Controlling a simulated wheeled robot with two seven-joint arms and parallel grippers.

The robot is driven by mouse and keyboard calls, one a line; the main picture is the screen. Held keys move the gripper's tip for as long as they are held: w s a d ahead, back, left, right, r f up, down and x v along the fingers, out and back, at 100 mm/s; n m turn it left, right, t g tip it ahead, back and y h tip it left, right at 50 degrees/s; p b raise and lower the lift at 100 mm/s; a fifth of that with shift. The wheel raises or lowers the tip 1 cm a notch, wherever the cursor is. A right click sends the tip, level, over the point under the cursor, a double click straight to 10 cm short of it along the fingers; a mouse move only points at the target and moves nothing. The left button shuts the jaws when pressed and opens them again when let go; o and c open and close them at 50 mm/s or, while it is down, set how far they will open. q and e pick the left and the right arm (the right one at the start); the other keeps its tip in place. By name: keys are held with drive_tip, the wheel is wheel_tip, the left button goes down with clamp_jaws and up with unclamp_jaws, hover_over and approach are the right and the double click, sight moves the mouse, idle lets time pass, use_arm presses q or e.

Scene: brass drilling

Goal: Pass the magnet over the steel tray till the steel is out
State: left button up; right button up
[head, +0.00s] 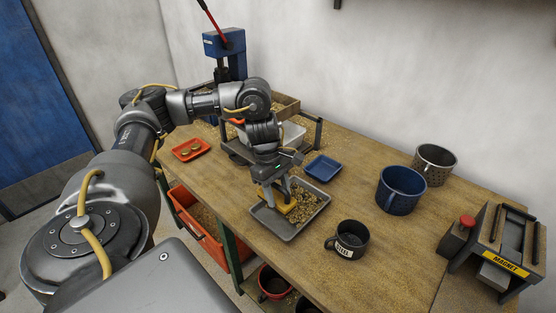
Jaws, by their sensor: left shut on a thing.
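The steel tray (274,229) is a shallow grey tray on the wooden bench, with brass-coloured chips spread mostly over its right part. My left gripper (278,194) points down over the tray's left-middle part, shut on a yellow block, apparently the magnet (286,207). The block is low over the chips; I cannot tell if it touches them. The gripper and block hide part of the tray. Single steel bits are too small to tell from brass. A dark mug labelled STEEL (349,240) stands right of the tray. My right gripper is out of view.
A small blue tray (322,167) lies behind the steel tray. An orange tray (190,149) holds brass pieces. A blue press (225,50) stands at the back.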

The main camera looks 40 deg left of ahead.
use_arm(q)
drive_tip(key=shift+f+b, duration=2.25)
drive_tip(key=shift+f, duration=0.9)
drive_tip(key=shift+w, duration=1.05)
drive_tip(key=shift+w+b, duration=0.65)
drive_tip(key=shift+w, duration=1.7)
drive_tip(key=shift+w+a+r, duration=0.1)
drive_tip(key=shift+w, duration=2.95)
drive_tip(key=shift+w+r+p, duration=0.15)
drive_tip(key=shift+r+p, duration=0.2)
drive_tip(key=shift+r, duration=0.2)
drive_tip(key=shift+r+p, duration=2.4)
drive_tip(key=shift+r, duration=0.35)
